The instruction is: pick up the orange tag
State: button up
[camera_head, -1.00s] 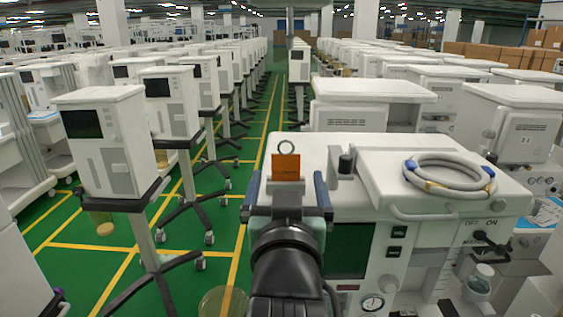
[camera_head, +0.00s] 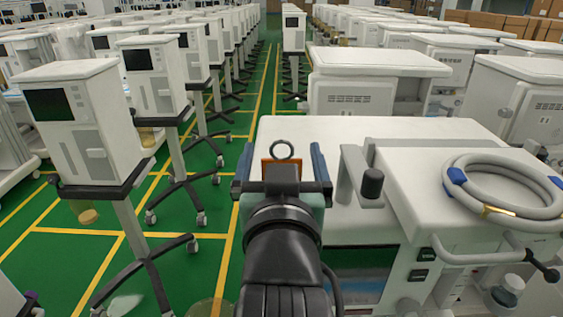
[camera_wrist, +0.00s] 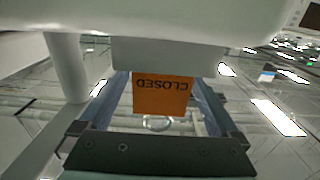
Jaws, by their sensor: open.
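The orange tag (camera_wrist: 162,94) shows between my two fingers in the wrist view, with upside-down lettering that reads CLOSED and a grey ring (camera_wrist: 157,123) at one edge. In the head view my gripper (camera_head: 283,164) hides most of the tag; its ring (camera_head: 282,150) and thin orange edges (camera_head: 265,168) show. The blue-lined fingers are open, one on each side of the tag, with gaps between them and it. The tag is by the left part of the white cart top (camera_head: 340,135); what holds it there is hidden.
A black knob (camera_head: 372,183) on a grey bracket stands just right of my gripper. A coiled grey hose (camera_head: 505,185) lies on the raised cart top farther right. A monitor stand (camera_head: 85,130) is at left, with green floor between.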

jog(key=shift+w, duration=0.45)
jog(key=shift+s+r, duration=0.2)
jog(key=shift+s, duration=0.4)
jog(key=shift+c, duration=0.6)
jog(key=shift+s, duration=0.1)
jog(key=shift+c, duration=1.1)
jog(key=shift+w+f, duration=0.1)
jog(key=shift+w, duration=0.2)
jog(key=c, duration=1.1)
jog(key=shift+r+b, duration=0.55)
jog(key=shift+r, duration=4.5)
